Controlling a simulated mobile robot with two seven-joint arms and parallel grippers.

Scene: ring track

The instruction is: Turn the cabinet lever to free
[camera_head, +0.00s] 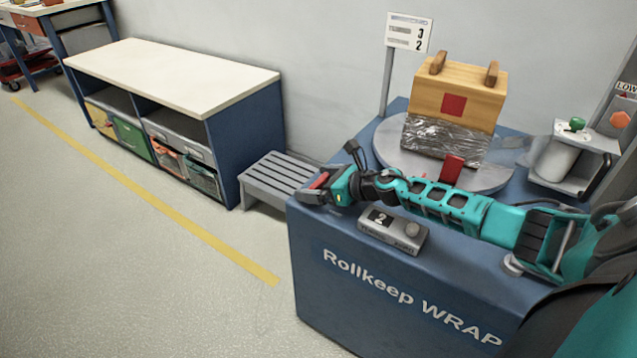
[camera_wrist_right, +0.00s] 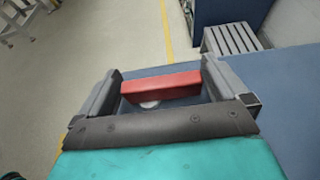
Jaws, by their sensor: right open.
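The cabinet lever is a red bar (camera_wrist_right: 160,86) that lies crosswise between the fingers of my right gripper (camera_wrist_right: 163,74) in the wrist view. A pale round piece (camera_wrist_right: 149,104) shows just under it. In the head view the lever (camera_head: 319,180) is a small red strip at the left end of the blue cabinet top (camera_head: 345,222), mostly covered by my right gripper (camera_head: 312,186). The gripper is open around the lever; I cannot tell whether a finger touches it. Markings for the lever's positions are not visible. My left gripper is not in view.
A wooden box (camera_head: 459,92) with film round its base stands on a grey turntable (camera_head: 388,157) behind my right arm. A control box (camera_head: 393,232) with a knob sits in front of the arm. A grey step (camera_head: 277,176) stands left; the floor there is clear.

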